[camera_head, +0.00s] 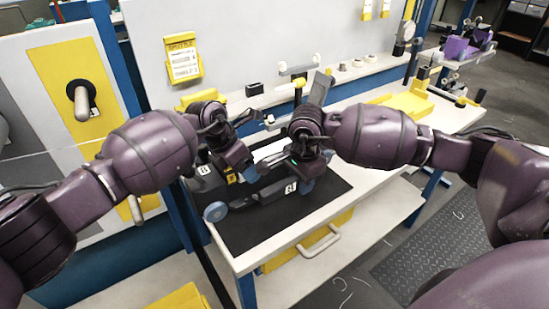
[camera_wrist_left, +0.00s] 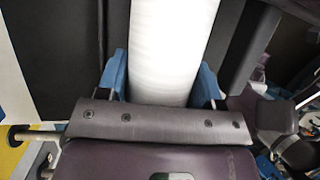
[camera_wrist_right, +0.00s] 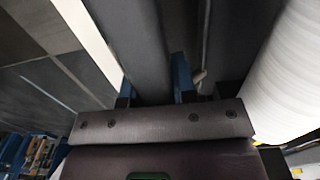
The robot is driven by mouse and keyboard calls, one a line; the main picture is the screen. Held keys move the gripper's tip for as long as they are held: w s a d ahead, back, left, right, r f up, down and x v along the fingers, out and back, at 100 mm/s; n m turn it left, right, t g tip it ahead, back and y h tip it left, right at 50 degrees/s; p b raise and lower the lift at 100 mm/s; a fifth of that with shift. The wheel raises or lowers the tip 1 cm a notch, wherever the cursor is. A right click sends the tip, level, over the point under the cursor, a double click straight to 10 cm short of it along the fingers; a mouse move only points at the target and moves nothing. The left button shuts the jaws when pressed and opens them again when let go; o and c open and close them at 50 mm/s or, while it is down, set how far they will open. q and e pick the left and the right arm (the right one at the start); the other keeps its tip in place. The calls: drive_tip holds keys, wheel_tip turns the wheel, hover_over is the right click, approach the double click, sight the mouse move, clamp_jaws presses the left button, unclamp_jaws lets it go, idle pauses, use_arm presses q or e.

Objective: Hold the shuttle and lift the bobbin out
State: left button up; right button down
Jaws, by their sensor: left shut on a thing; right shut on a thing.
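The dark shuttle (camera_head: 270,193) lies on a black mat (camera_head: 250,232) on the workbench, with a blue-grey wheel at its near left end. The white bobbin (camera_head: 268,150) is partly hidden by my arms in the head view. In the left wrist view, the bobbin (camera_wrist_left: 168,50) stands between the blue fingers of my left gripper (camera_wrist_left: 166,85), which is shut on it. My right gripper (camera_wrist_right: 155,85) is shut on a dark rail of the shuttle (camera_wrist_right: 138,45). The bobbin (camera_wrist_right: 290,75) shows beside it at the right. I cannot tell whether the bobbin is clear of the shuttle.
A yellow tray (camera_head: 405,104) lies on the bench to the right. A yellow sign (camera_head: 183,58) hangs on the white panel behind. Small fittings (camera_head: 358,63) stand along the back shelf. The bench front between the mat and tray has free room.

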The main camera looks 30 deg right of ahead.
use_arm(q)
drive_tip(key=shift+r, duration=0.6)
use_arm(e)
drive_tip(key=shift+s+f, duration=0.2)
drive_tip(key=shift+f, duration=0.25)
use_arm(q)
drive_tip(key=shift+r, duration=5.3)
use_arm(e)
drive_tip(key=c, duration=1.3)
unclamp_jaws()
use_arm(q)
drive_tip(key=shift+w+d+f, duration=0.1)
use_arm(e)
drive_tip(key=o, duration=0.5)
drive_tip(key=shift+w+d, duration=0.1)
drive_tip(key=shift+w, duration=0.1)
drive_tip(key=shift+c, duration=0.2)
drive_tip(key=shift+r, duration=0.2)
